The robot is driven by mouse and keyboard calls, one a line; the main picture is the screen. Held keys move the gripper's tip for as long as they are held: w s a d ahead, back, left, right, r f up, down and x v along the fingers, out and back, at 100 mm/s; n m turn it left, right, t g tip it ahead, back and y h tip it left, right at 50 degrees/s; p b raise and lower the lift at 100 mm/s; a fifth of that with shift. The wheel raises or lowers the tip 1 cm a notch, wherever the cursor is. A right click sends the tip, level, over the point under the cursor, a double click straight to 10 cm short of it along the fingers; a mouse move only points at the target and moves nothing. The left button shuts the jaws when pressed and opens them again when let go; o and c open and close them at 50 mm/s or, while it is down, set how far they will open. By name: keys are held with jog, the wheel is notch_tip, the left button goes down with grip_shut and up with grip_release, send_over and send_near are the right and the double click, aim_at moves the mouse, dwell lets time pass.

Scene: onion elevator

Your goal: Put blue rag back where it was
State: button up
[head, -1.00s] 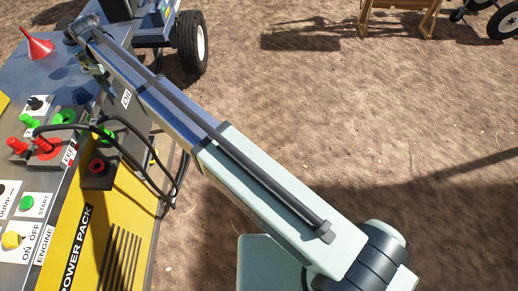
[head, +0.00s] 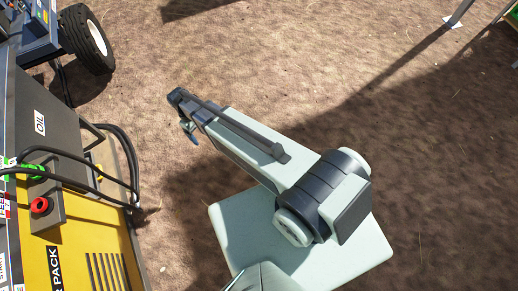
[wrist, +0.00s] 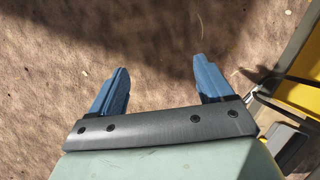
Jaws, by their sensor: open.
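My gripper (wrist: 162,66) shows in the wrist view with its two blue fingers spread apart and nothing between them. It hangs over bare brown ground. In the head view the end of my arm is near the middle left, with a blue finger of my gripper (head: 189,131) just showing below it. The gripper is to the right of the yellow power pack (head: 85,262) and apart from it. I see no blue rag in either current view.
A wheel (head: 86,40) is at the upper left. The ground right of the machine is open.

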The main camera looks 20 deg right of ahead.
jog(key=s+d+f+m+g, duration=0.1)
jog(key=s+d+m, duration=0.1)
jog(key=s+d, duration=0.4)
jog(key=s+d+f+m+g+y, duration=0.1)
jog(key=s+d, duration=0.5)
jog(key=s, duration=0.7)
jog(key=s+d+f+m, duration=0.3)
jog(key=s+d, duration=0.3)
jog(key=s, duration=0.4)
jog(key=shift+f+m+g, duration=0.25)
jog(key=shift+m+g, duration=0.05)
jog(key=shift+g, duration=0.1)
